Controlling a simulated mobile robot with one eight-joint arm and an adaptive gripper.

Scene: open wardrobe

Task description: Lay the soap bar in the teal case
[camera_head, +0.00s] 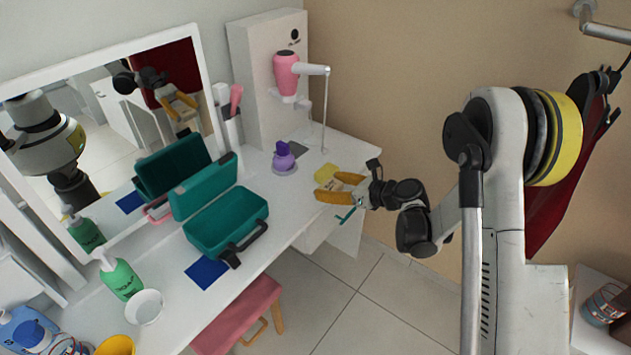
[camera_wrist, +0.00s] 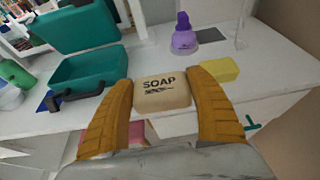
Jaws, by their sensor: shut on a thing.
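The soap bar (camera_wrist: 163,92) is cream-coloured with dark "SOAP" lettering. In the wrist view it sits between the two orange fingers of my gripper (camera_wrist: 163,100), which is shut on it. In the head view my gripper (camera_head: 340,189) is at the right end of the white counter, near its front edge; the soap is hard to make out there. The teal case (camera_head: 240,205) stands open on the counter, left of my gripper, with its lid raised at the back. The case also shows at the left of the wrist view (camera_wrist: 95,70). Its tray looks empty.
A yellow block (camera_head: 326,172) lies beside my gripper. A purple bottle (camera_head: 284,157) stands between the case and the white cabinet (camera_head: 262,75). A blue pad (camera_head: 207,272), a green pump bottle (camera_head: 122,280) and a white cup (camera_head: 145,307) are left of the case. A pink stool (camera_head: 240,315) stands below.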

